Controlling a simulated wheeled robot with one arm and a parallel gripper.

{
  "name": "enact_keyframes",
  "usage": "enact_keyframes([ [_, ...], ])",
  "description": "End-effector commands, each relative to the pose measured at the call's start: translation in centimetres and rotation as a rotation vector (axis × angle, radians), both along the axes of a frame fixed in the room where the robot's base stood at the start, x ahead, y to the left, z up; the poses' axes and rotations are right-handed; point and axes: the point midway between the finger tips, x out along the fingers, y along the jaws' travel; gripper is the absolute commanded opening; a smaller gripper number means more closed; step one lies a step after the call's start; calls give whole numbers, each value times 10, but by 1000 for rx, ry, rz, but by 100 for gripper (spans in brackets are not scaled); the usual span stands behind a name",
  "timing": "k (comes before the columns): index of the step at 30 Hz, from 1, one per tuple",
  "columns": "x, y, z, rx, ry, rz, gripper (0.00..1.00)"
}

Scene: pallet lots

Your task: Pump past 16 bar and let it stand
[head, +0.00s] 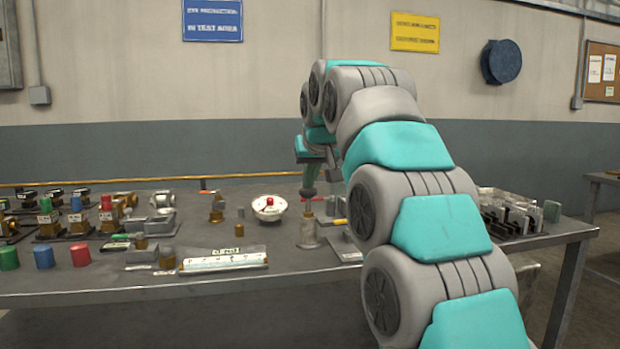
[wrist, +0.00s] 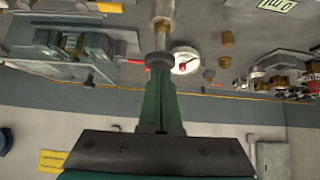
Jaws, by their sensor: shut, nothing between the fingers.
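A round white pressure gauge (head: 269,207) stands on the bench left of the pump; it also shows in the wrist view (wrist: 187,61). A red mark or needle shows on its dial, but the reading is too small to tell. The hand pump (head: 309,233) has a brass-coloured body and an upright rod topped by a dark round knob (head: 309,193), seen in the wrist view too (wrist: 158,61). My gripper (head: 311,183) is shut and empty, its green fingers (wrist: 160,82) pointing down at the knob. The tips look to be at or on its top; contact is not certain.
Left on the bench (head: 190,284) are valves, coloured caps and a white labelled strip (head: 224,260). A rack of grey plates (head: 512,212) stands at the right. A yellow pipe (head: 150,180) runs behind.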

Motion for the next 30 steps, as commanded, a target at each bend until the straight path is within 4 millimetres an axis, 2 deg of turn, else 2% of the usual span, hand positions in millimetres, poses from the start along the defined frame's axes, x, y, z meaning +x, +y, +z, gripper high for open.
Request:
enact_keyframes([
  [10,0,-1,-36,-1,2,-1,0],
  [20,0,0,-39,-2,8,0,0],
  [25,-2,-1,-30,-2,7,-1,0],
  [30,-10,-5,3,1,-3,-1,0],
])
